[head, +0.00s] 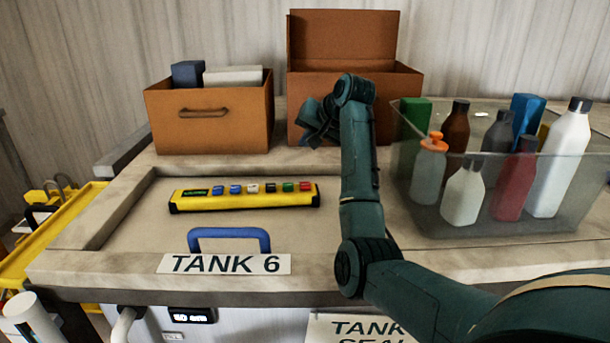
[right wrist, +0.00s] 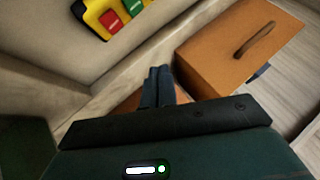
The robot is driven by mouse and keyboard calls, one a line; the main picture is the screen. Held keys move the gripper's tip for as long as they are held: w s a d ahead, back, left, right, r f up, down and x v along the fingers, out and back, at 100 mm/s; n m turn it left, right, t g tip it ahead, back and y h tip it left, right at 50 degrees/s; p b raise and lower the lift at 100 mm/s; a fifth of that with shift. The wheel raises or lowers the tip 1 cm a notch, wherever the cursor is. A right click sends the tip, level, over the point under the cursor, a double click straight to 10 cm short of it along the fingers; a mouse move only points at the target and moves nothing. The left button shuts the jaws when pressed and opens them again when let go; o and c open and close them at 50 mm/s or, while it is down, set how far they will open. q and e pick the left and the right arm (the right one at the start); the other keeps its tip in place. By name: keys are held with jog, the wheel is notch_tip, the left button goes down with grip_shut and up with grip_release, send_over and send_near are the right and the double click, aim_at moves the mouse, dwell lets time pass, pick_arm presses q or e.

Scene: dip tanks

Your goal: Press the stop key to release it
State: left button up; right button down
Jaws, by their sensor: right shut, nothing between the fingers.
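A yellow key bar (head: 243,201) lies on the recessed lid (head: 140,215) of tank 6. It has a small display at its left end and a row of coloured keys. The red key (head: 305,186), which I take for the stop key, is at the right end beside a green key (head: 288,187). The red key also shows in the right wrist view (right wrist: 109,22). My right gripper (head: 312,140) is shut and empty, behind and above the bar's right end, in front of the brown boxes. In the right wrist view its fingertips (right wrist: 157,70) are together, apart from the bar. My left gripper is out of view.
A brown drawer box (head: 212,127) and an open-lidded brown box (head: 410,90) stand at the back. A clear bin (head: 480,222) with several bottles stands right. A blue handle (head: 229,236) is in front of the bar. The lid around the bar is clear.

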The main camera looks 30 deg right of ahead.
aim_at(308, 186)
jog(key=shift+s+a+r, duration=0.1)
jog(key=shift+r, duration=0.05)
jog(key=shift+f+b, duration=0.4)
jog(key=shift+f, duration=4.05)
jog(key=shift+f, duration=0.1)
jog(key=shift+f, duration=0.3)
